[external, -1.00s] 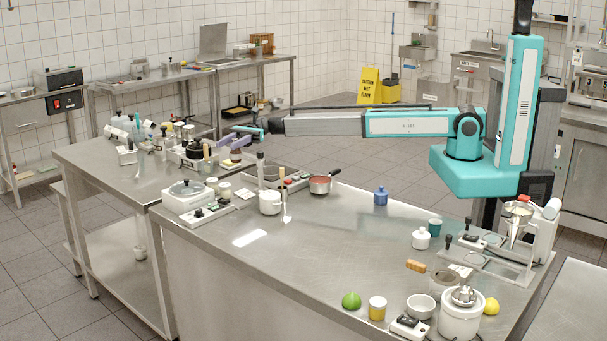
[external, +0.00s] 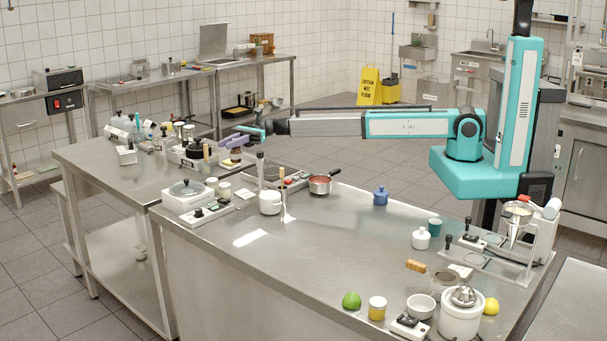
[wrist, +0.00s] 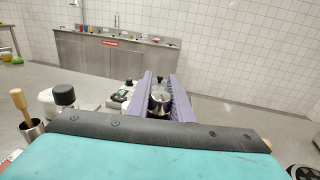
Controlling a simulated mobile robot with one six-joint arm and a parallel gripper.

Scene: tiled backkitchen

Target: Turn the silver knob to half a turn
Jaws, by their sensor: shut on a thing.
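My gripper (external: 232,141) is at the far end of my outstretched arm, over the right end of the farther steel table. In the wrist view its two purple fingers (wrist: 162,92) stand on either side of a small round silver piece, which looks like the silver knob (wrist: 159,100). The jaws are shut on it. The knob is mostly covered by the fingers, and its turn angle cannot be read. In the external view it is too small to make out.
A black pot (external: 193,150) stands left of my gripper. The middle of the near table is clear.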

